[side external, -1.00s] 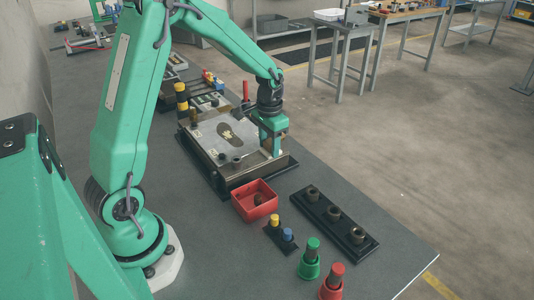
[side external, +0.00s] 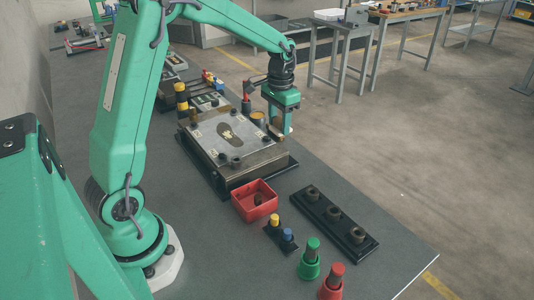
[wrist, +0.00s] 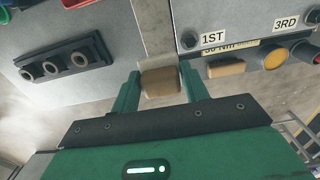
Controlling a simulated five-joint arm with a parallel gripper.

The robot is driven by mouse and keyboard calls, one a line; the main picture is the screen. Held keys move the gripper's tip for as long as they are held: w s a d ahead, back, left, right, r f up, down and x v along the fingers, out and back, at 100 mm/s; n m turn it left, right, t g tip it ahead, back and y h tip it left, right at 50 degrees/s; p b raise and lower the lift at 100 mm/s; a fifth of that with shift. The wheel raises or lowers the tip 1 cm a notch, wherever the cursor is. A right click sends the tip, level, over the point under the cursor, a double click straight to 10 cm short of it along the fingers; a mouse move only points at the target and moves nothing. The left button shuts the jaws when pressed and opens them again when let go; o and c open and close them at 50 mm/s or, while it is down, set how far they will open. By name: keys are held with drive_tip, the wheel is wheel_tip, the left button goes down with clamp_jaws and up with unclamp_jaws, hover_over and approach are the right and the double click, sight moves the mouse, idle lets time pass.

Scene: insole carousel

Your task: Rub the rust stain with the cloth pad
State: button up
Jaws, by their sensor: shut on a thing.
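My gripper (side external: 283,128) is beside the right edge of the metal fixture (side external: 215,148), above its level. In the wrist view my gripper (wrist: 161,84) is shut on a brown, tan-topped block that looks like the cloth pad (wrist: 160,84). I cannot tell for sure which mark is the rust stain. A tan-brown patch (wrist: 226,68) shows in the wrist view by the fixture's labels, right of the held pad and apart from it.
Dark knobs stand on the fixture's corners. The table's right edge is close to the gripper.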

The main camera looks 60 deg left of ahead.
drive_tip(key=shift+r, duration=0.85)
